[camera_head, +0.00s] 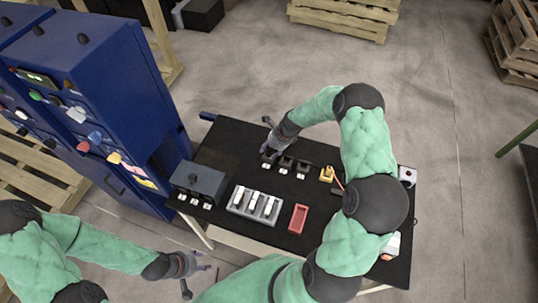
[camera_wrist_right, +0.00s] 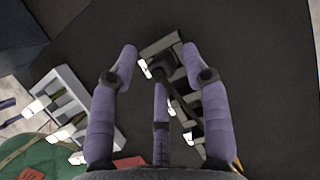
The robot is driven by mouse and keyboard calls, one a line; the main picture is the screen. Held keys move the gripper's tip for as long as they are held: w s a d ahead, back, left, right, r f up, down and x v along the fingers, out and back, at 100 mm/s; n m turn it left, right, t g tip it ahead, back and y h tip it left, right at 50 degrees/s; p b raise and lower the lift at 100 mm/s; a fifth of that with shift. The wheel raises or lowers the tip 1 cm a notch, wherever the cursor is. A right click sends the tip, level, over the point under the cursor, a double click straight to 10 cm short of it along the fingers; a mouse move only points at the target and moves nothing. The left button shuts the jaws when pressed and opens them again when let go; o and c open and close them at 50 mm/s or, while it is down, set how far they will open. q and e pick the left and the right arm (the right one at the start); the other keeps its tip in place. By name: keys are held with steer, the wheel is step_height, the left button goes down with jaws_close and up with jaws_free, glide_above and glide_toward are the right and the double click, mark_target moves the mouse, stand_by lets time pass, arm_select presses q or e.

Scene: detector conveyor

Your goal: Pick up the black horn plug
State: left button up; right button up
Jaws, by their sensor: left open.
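A row of black plug-like blocks with white tags lies on the black table mat; which one is the horn plug I cannot tell for sure. The leftmost black block (camera_head: 268,157) is under my right gripper (camera_head: 270,138). In the right wrist view that dark block (camera_wrist_right: 160,45) lies between the spread purple fingers of my right gripper (camera_wrist_right: 160,58), close to the right finger, with a gap to the left one. The other two black blocks (camera_head: 285,164) (camera_head: 303,169) lie to its right. My left gripper (camera_head: 190,272) is open and empty, off the table's front edge.
A grey tray with white pieces (camera_head: 233,204), a red tray (camera_head: 298,219), a dark grey box (camera_head: 197,181) and a yellow piece (camera_head: 326,174) are on the table (camera_head: 232,147). A blue cabinet (camera_head: 120,85) stands left. My right arm covers the table's right part.

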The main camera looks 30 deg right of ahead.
jaws_close()
steer(key=shift+d+r, duration=0.1)
